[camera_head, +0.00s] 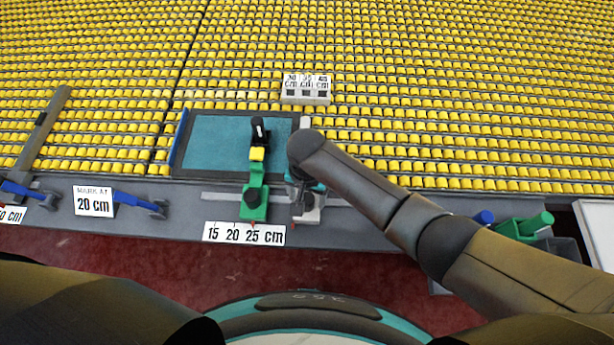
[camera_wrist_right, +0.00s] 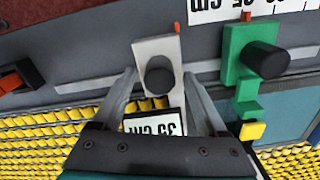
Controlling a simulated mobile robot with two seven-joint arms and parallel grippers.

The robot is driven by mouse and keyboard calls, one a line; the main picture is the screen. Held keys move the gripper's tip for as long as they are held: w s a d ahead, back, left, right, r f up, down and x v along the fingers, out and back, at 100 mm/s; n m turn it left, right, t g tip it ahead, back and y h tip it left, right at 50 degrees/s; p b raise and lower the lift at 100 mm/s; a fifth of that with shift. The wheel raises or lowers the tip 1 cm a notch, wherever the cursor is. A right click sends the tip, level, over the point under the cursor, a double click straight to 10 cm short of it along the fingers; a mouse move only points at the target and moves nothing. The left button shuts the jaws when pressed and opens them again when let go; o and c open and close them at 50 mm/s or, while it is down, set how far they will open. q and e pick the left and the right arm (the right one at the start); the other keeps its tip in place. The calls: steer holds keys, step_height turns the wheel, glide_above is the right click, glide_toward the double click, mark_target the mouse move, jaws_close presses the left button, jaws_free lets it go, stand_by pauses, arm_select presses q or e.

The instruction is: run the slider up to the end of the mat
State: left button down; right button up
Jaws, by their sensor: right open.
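The teal mat (camera_head: 215,140) with a dark border lies flat on the bench in the head view. A pale grey slider (camera_wrist_right: 170,45) with a black knob stands by the mat's right edge. It also shows in the head view (camera_head: 309,214), partly hidden by my arm. My right gripper (camera_wrist_right: 160,76) is open, its fingers on either side of the knob; I cannot tell whether they touch it. A green slider (camera_head: 254,207) with a black knob and yellow piece stands to its left, its far part over the mat; it shows in the wrist view (camera_wrist_right: 238,70). My left gripper is out of view.
A scale strip (camera_head: 243,234) reading 15, 20, 25 cm lies at the bench front. A grey labelled block (camera_head: 305,91) stands behind the mat. Blue-handled tools (camera_head: 135,202) and a "mark at 20 cm" card (camera_head: 93,201) lie left. Green and blue cylinders (camera_head: 525,226) are right.

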step_height(320, 180, up, 14)
steer(key=p, duration=0.2)
steer(key=shift+f+p, duration=0.2)
steer(key=shift+p, duration=0.1)
stand_by(1.0)
